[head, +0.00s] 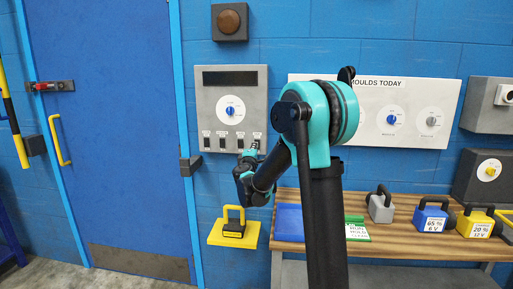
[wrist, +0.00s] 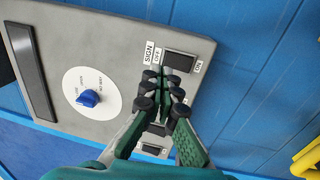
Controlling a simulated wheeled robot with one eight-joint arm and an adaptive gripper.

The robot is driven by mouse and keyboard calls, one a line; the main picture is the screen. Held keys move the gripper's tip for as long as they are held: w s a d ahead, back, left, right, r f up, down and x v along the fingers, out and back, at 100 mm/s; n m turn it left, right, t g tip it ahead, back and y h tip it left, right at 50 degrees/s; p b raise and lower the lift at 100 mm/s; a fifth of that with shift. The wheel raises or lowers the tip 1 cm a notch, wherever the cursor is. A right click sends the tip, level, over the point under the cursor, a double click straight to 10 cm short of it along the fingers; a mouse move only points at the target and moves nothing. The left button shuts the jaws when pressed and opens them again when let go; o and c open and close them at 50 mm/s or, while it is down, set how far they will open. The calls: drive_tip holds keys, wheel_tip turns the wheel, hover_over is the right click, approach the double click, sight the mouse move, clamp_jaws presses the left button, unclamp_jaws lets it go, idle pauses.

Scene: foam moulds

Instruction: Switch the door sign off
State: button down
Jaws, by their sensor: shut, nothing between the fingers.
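The grey wall panel (head: 260,99) has a dark, blank display (head: 230,78), a blue dial (head: 230,110) and a row of small switches. In the wrist view the switch labelled SIGN (wrist: 183,65), with OFF and ON at its ends, is a dark rocker. My gripper (wrist: 167,88) is shut and empty, its tips at the OFF end of this switch. The tips cover part of it, and I cannot tell whether they touch. In the head view my gripper (head: 250,158) is at the panel's lower right. The rocker's tilt is unclear.
The blue door (head: 112,130) stands shut left of the panel. A yellow shelf (head: 218,237) with a padlock-shaped block is below it. Another dial panel (head: 385,92) hangs above.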

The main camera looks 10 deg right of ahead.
drive_tip(key=r+v, duration=0.1)
drive_tip(key=v, duration=0.6)
drive_tip(key=shift+s+a+r, duration=0.15)
drive_tip(key=shift+s+r, duration=0.2)
drive_tip(key=shift+r, duration=0.05)
